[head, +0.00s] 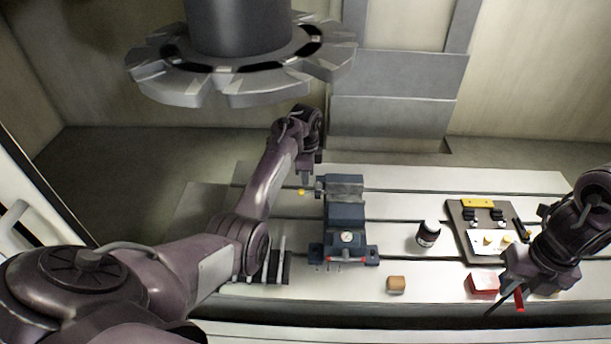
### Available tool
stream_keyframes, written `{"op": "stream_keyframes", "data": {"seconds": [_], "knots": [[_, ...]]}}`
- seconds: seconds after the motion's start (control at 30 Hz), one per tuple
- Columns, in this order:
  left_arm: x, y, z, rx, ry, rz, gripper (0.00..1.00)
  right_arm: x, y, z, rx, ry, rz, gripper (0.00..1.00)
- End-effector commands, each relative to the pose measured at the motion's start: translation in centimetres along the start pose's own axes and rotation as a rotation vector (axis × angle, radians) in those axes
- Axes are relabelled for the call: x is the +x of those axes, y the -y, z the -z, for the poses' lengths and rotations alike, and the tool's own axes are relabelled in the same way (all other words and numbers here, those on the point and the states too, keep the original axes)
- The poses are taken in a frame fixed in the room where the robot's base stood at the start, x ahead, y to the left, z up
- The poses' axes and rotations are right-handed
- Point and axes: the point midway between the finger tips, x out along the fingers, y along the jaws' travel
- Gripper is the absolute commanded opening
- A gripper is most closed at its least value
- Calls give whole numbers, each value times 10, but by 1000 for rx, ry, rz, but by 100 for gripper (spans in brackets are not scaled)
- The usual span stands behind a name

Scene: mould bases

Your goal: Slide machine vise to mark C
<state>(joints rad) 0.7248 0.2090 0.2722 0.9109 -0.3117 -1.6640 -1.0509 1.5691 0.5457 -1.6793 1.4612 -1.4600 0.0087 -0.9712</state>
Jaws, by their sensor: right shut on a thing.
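The machine vise (345,215) is blue-grey with a lighter metal jaw block. It stands on the slotted machine table (395,211), left of centre, with a round dial and a red bar at its near end. My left gripper (306,178) points down beside the vise's far left corner. It is small and dark here, so I cannot tell whether it is open or touches the vise. My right gripper (514,284) is at the right, shut on a slim red-handled tool (519,300), well away from the vise. I cannot make out a mark lettered C.
A grey board with small parts (466,236) lies at the right. A large tool carousel (240,65) hangs above.

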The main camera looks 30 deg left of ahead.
Motion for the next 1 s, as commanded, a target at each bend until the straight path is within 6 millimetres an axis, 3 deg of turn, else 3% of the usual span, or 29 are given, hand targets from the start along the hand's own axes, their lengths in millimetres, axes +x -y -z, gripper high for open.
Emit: {"op": "stream_keyframes", "data": {"seconds": [1.0], "knots": [[0, 0, 8, 0, 0, 0, 0, -5, 0, 0, 0, 0, 0, 0]]}}
